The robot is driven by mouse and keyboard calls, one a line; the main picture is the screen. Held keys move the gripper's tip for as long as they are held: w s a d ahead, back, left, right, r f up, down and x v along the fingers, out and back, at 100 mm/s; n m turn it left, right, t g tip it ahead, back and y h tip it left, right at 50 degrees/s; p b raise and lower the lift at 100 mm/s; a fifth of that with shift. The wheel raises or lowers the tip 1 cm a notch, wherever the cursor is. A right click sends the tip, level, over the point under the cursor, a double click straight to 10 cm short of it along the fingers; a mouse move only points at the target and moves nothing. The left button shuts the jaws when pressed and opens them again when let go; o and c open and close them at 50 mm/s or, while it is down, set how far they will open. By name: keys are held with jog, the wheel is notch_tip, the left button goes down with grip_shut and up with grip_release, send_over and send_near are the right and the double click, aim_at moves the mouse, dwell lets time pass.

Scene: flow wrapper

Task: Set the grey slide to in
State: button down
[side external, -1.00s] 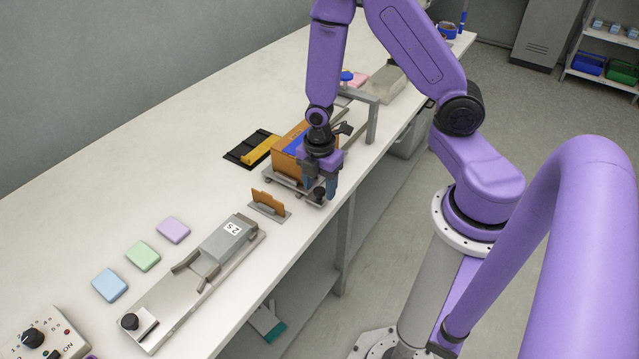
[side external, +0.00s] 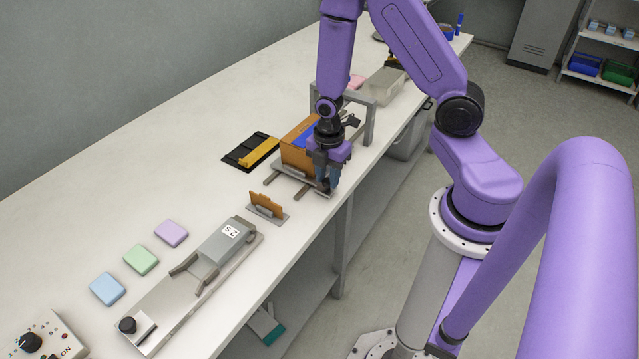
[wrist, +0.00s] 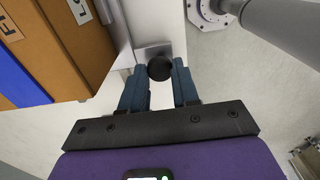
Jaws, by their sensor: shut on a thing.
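The grey slide (side external: 291,170) sits on two rails at the machine on the bench, below an orange-brown box with a blue band (side external: 296,155). Its black knob (wrist: 159,68) and grey plate (wrist: 147,52) show in the wrist view. My gripper (side external: 326,184) is low at the bench's front edge, with its blue fingers on either side of the knob. The gripper also shows in the wrist view (wrist: 160,82), shut on the knob. The far part of the slide is hidden by the box and my gripper.
A grey frame (side external: 370,118) arches over the track just behind my gripper. A black tray with a yellow bar (side external: 258,151) lies to the left. A small brown card in a holder (side external: 266,204) and a device with its own black knob (side external: 128,325) stand nearer the camera.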

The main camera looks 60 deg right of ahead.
jog(key=d, duration=1.5)
jog(key=shift+d, duration=0.55)
jog(key=c, duration=1)
grip_release()
jog(key=shift+o, duration=0.9)
jog(key=shift+r, duration=0.2)
notch_tip(320, 180, up, 17)
